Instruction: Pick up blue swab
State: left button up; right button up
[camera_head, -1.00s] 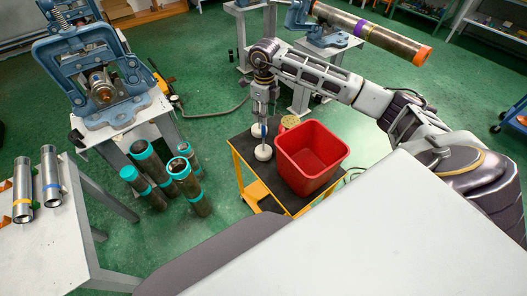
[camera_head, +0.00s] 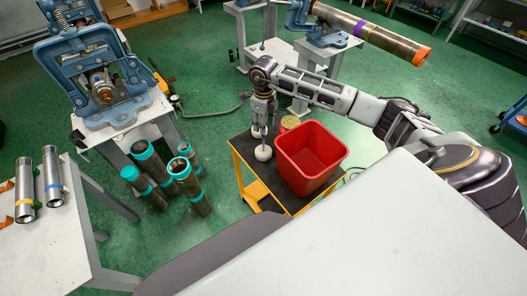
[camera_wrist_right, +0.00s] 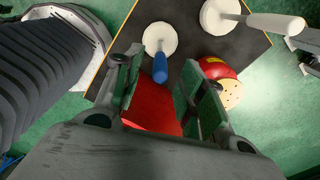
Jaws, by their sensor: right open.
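The blue swab, with a blue handle and a round white head, stands on the dark cart top. In the wrist view its blue handle (camera_wrist_right: 160,69) shows between the fingers, nearer the left one. In the head view only its white head (camera_head: 263,153) shows clearly, below my right gripper; the handle is mostly hidden. My right gripper (camera_head: 259,132) points down over the swab. In the wrist view the right gripper (camera_wrist_right: 166,88) is open, with nothing clamped. My left gripper is not in view.
A red bin (camera_head: 311,158) stands on the yellow-framed cart (camera_head: 240,145) beside the swab. A second swab with a white handle (camera_wrist_right: 272,25) lies near in the wrist view. Teal-banded pipes (camera_head: 186,180) stand left of the cart.

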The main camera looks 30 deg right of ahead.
jog(key=shift+f, duration=1.2)
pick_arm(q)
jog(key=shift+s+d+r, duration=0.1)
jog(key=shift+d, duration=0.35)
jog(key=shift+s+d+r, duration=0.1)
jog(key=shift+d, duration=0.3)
pick_arm(e)
jog(key=c, duration=0.7)
grip_shut()
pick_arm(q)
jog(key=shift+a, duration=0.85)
